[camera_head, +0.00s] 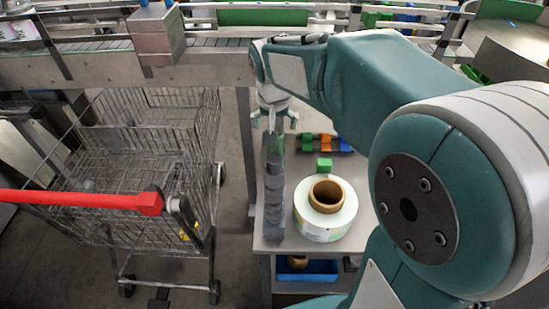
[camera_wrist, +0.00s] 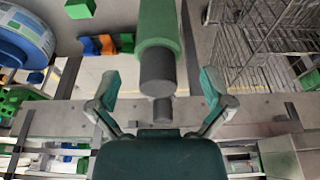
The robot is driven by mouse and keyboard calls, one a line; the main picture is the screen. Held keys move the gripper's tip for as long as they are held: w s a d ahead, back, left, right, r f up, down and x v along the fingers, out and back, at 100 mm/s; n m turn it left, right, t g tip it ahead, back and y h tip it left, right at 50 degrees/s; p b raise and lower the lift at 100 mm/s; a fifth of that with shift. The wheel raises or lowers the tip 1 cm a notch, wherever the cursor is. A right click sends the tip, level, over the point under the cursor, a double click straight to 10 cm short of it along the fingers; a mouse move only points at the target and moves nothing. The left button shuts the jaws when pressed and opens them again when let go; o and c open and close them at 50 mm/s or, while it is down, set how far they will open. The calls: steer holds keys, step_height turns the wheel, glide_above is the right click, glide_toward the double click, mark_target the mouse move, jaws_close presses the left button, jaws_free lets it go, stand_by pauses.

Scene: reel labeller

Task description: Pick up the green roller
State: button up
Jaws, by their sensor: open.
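The green roller (camera_wrist: 158,28) stretches from the top edge to the middle of the wrist view, with a grey cylindrical end facing my gripper. In the head view a small green part of it (camera_head: 278,144) shows just below my gripper, by a dark grey stepped holder (camera_head: 273,200). My gripper (camera_head: 274,120) points down over it. In the wrist view my gripper (camera_wrist: 160,88) has its fingers spread wide, one on each side of the roller's grey end, with visible gaps. Nothing is held. The roller's far part is hidden.
A label reel (camera_head: 318,228) with a brown core lies on the small table (camera_head: 270,242), near a green block (camera_head: 324,165) and orange, blue and green pieces (camera_head: 326,143). A shopping cart (camera_head: 140,180) stands left. A conveyor (camera_head: 100,68) runs behind.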

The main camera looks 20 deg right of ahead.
steer(key=shift+x, duration=1.15)
jaws_close()
